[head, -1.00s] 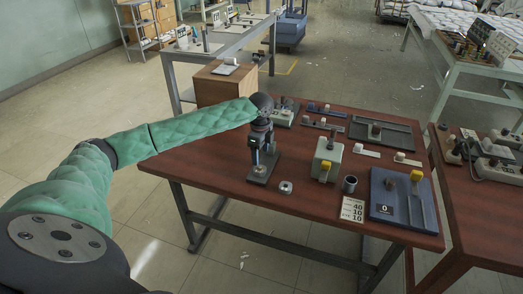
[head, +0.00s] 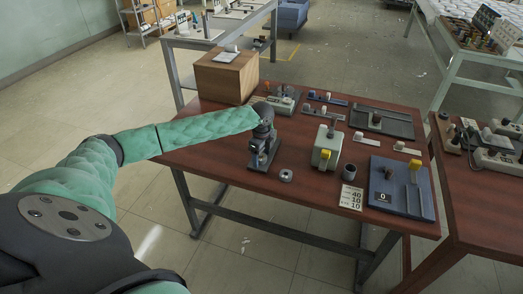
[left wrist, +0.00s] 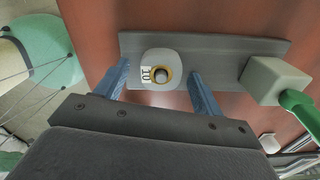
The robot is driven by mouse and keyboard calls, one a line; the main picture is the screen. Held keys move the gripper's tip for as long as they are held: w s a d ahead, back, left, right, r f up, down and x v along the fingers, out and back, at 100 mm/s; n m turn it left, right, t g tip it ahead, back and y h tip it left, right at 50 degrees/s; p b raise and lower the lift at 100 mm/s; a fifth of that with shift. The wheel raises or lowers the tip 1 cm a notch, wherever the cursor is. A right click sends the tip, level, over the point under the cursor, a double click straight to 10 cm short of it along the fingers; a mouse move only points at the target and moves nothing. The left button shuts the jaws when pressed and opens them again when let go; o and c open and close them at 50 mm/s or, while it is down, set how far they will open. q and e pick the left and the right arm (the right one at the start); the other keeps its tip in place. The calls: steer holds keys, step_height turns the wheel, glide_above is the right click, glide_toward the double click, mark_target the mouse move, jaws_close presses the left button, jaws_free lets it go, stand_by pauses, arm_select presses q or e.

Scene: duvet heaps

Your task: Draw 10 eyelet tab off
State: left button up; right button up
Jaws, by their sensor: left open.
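In the left wrist view a grey rounded tab (left wrist: 162,87) with a brass-rimmed eyelet and a "10" label lies on a long grey plate (left wrist: 225,47). My left gripper (left wrist: 160,75) is open, its blue fingers on either side of the tab with gaps visible. In the head view my left gripper (head: 263,140) points down over a dark stand at the table's left part and hides much of it. I cannot tell how far the fingertips are above the plate. My right gripper does not show.
A pale block (left wrist: 273,80) with a green handle is close right of the fingers. On the red-brown table (head: 215,165) are a metal ring (head: 286,176), a box with a yellow knob (head: 326,148), a number card (head: 351,198) and a blue panel (head: 410,203). A wooden box (head: 225,78) stands behind.

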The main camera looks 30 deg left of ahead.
arm_select(q)
steer(key=shift+f, duration=0.1)
steer(key=c, duration=1.1)
steer(key=shift+r+p, duration=2.6)
steer(key=shift+r, duration=0.2)
